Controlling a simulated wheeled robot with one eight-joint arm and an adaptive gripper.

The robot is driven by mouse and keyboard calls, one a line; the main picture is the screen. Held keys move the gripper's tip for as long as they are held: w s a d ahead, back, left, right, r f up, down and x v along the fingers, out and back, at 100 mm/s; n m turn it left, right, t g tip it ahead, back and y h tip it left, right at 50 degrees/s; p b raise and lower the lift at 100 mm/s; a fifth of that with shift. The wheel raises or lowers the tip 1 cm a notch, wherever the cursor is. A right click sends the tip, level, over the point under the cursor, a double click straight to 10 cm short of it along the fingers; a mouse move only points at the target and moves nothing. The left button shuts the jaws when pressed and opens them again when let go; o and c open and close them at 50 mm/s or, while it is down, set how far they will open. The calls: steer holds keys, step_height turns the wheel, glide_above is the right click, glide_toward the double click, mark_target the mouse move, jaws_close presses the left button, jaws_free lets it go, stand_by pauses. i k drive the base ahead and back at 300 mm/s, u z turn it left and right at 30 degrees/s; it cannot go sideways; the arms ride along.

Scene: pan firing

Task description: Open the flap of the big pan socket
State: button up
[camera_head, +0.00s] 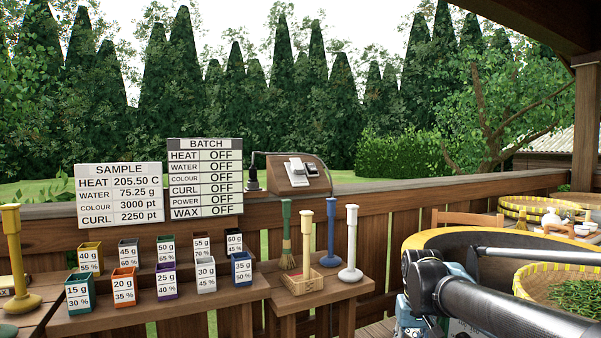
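A brown wooden socket box (288,175) with a sloped front stands on the railing, right of the BATCH board. Its front carries a larger pale grey socket cover (297,171) and a smaller one (311,170) to its right. The larger one looks like the big pan socket. Its flap appears to lie down against the box, but it is too small to be sure. My black and grey arm reaches in from the lower right, well away from the box. My gripper cannot be made out in this view.
A black plug (253,181) with a cable is left of the box. The SAMPLE board (119,195) and BATCH board (205,178) stand farther left. Colored cups and upright tools, including a white one (351,244), occupy the shelves below. A large round pan (450,238) is at right.

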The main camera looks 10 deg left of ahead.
mark_target(297, 164)
steer(key=z, duration=0.05)
steer(key=k, duration=1.05)
steer(key=u, duration=0.7)
steer(key=i, duration=1.5)
steer(key=z, duration=0.7)
